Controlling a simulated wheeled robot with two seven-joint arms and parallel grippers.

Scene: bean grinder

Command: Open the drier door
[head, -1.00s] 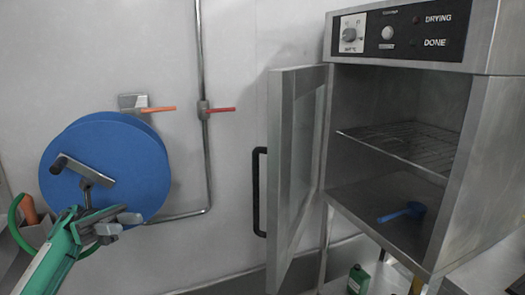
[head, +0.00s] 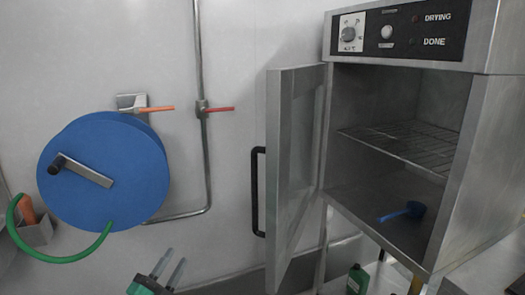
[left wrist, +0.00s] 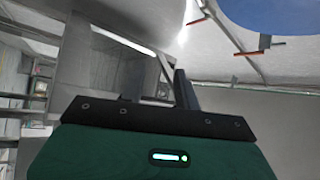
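The drier (head: 488,150) is a metal cabinet on the right of the head view. Its door (head: 288,150) stands wide open, swung out to the left, with a black handle (head: 255,192) on its outer face. My left gripper (head: 174,262) is at the bottom of the head view, left of and below the door, apart from it. Its two fingers are spread with nothing between them.
Inside the drier are a wire rack (head: 410,140) and a blue scoop (head: 403,212). A blue hose reel (head: 105,165) with a green hose (head: 60,258) is on the wall at left. Pipes (head: 203,150) run up the wall.

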